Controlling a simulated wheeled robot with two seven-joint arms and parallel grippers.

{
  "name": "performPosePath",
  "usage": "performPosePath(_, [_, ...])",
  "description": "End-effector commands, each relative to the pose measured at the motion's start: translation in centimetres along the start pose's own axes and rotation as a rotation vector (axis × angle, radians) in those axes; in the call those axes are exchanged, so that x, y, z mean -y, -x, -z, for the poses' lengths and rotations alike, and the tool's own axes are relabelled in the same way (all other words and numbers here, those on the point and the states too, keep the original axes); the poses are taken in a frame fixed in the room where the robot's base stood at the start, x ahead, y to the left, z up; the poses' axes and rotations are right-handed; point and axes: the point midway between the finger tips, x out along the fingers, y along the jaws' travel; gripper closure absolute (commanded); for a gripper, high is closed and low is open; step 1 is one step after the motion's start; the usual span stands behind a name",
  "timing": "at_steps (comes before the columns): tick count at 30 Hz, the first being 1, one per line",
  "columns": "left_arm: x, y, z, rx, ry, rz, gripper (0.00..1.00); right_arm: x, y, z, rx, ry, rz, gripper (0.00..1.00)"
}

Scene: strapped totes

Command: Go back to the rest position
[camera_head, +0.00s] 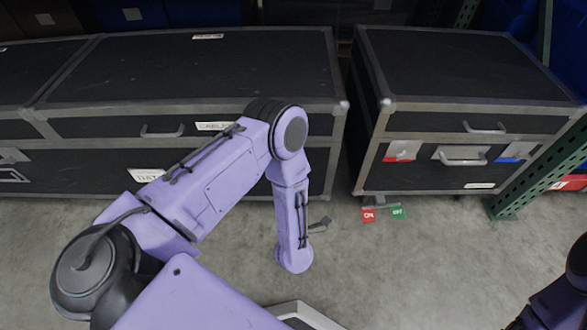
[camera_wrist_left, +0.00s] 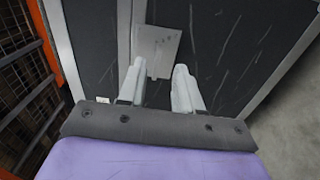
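My left arm reaches in from the left of the head view, bends at a raised elbow and points down over the floor; its gripper is hidden there. In the left wrist view my left gripper (camera_wrist_left: 160,68) has its two pale fingers apart, with nothing held between them. Past the fingers lies a dark, scratched panel (camera_wrist_left: 222,45) with metal edging and a silver plate (camera_wrist_left: 157,48); I cannot tell whether the fingers touch it. Only part of my right arm shows at the lower right of the head view; its gripper is out of frame.
A long black flight case (camera_head: 200,75) and another case (camera_head: 460,70) stand behind the arm, with a gap between them. A green rack post (camera_head: 540,165) stands at right. Concrete floor (camera_head: 420,270) is open in front.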

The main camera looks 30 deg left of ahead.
Motion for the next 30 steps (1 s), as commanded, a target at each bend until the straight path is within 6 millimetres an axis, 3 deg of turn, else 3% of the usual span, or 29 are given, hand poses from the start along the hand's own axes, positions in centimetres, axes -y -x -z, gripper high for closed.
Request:
performPosePath(5, [0.0,1.3,0.0,0.001,0.0,0.0,0.66,0.0,0.2,0.1,0.0,0.0,0.0,0.62])
performPosePath(20, [0.1,1.3,-0.1,0.004,-0.014,0.002,0.66,0.0,0.2,0.1,0.0,0.0,0.0,0.62])
performPosePath(23, [1.2,1.6,-1.3,0.083,-0.15,0.057,0.66,0.0,0.2,0.1,0.0,0.0,0.0,0.62])
performPosePath(25, [3.4,2.9,-1.7,0.202,-0.362,0.16,0.66,0.0,0.2,0.1,0.0,0.0,0.0,0.62])
performPosePath(28, [7.3,6.0,0.3,0.406,-0.73,0.35,0.66,0.0,0.2,0.1,0.0,0.0,0.0,0.62])
performPosePath(30, [9.5,8.4,2.8,0.538,-0.94,0.479,0.66,0.0,0.2,0.1,0.0,0.0,0.0,0.62])
